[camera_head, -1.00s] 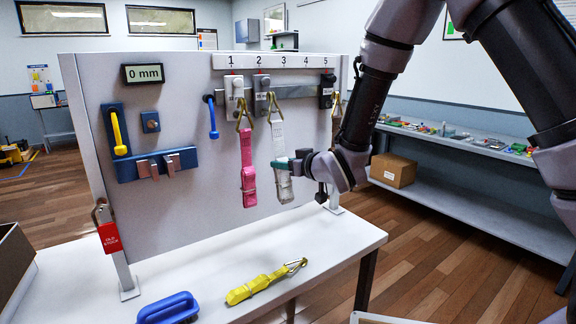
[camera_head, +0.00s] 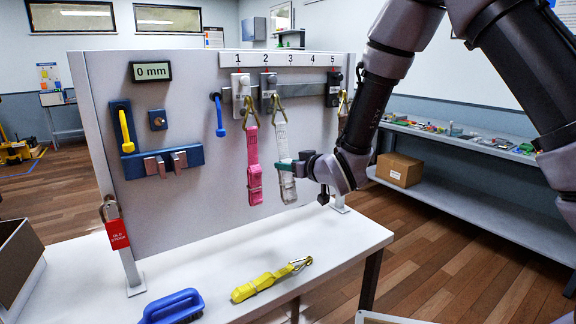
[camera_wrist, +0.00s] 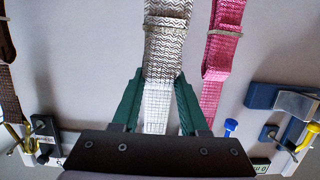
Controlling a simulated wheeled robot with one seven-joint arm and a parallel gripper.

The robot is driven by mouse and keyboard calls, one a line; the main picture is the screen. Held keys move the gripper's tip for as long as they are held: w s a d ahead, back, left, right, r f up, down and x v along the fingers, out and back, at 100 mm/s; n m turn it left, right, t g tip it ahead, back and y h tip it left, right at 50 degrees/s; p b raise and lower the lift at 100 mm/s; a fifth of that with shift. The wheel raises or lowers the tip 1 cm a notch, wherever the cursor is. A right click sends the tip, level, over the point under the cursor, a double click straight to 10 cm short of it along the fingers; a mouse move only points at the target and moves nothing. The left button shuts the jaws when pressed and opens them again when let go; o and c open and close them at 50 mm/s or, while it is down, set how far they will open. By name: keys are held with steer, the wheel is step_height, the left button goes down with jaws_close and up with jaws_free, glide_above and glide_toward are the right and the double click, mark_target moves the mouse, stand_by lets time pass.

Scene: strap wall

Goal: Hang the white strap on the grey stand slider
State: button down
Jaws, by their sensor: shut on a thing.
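The white strap (camera_head: 283,150) hangs upright in front of the panel, its brass hook at the top by the lower end of the grey slider (camera_head: 267,92) under number 2. I cannot tell whether the hook is seated on that slider. My gripper (camera_head: 288,164) is shut on the white strap's lower part, coming from the right. In the wrist view the white strap (camera_wrist: 167,45) runs between the green fingers of my gripper (camera_wrist: 158,100). The hook and slider 2 are out of that view.
A pink strap (camera_head: 254,165) hangs close to the left, below the white slider (camera_head: 240,85). A black slider (camera_head: 333,88) is under 5, with another hook beside it. A yellow strap (camera_head: 268,282) and a blue handle (camera_head: 172,306) lie on the white table (camera_head: 330,240).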

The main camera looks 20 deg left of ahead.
steer(key=shift+c, duration=1.8)
jaws_free()
steer(key=shift+d, duration=0.1)
steer(key=v, duration=1)
steer(key=w+d+r+m+h, duration=0.2)
steer(key=d+r+m, duration=0.15)
steer(key=d, duration=0.45)
steer(key=w+d+r+m+h, duration=0.2)
steer(key=d+r+h, duration=0.15)
steer(key=d, duration=0.35)
steer(key=w+d+r+m+h, duration=0.2)
steer(key=d+r, duration=0.3)
steer(key=d, duration=0.3)
steer(key=s+d+r+m+g+h, duration=0.1)
steer(key=s+d+r+m, duration=0.2)
steer(key=s+d, duration=0.5)
steer(key=s+d+r+m+g+h, duration=0.1)
steer(key=s+d+r+m, duration=0.2)
steer(key=s+d, duration=0.5)
steer(key=s, duration=0.2)
steer(key=shift+s+m+g, duration=0.3)
steer(key=shift+s+m, duration=0.05)
steer(key=shift+s, duration=0.05)
